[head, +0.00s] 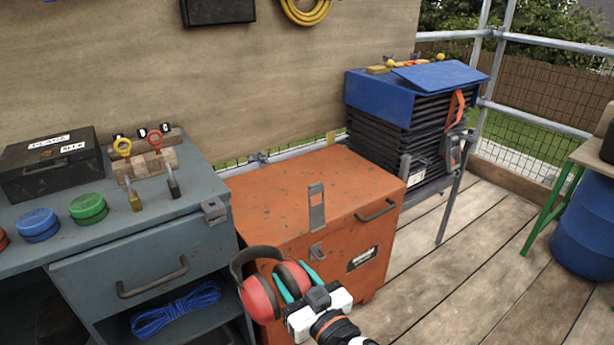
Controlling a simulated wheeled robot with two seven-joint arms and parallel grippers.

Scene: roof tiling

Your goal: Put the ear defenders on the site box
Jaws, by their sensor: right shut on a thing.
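The red ear defenders (261,299) with a dark headband are held in front of the site box. My right gripper (292,281), with teal fingers, is shut on them at the bottom middle of the head view. The site box (290,190) is an orange, scuffed metal chest with a closed lid, a hasp and a dark handle. Its lid top is bare. The ear defenders overlap the lower left of its front face in the picture; I cannot tell whether they touch it. My left gripper is out of view.
A grey workbench (200,190) stands left of the box, with a black case (50,165), padlocks and coloured tubs on it. A stack of dark tiles (405,125) under a blue cover stands behind right. Deck boards (480,260) on the right are clear.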

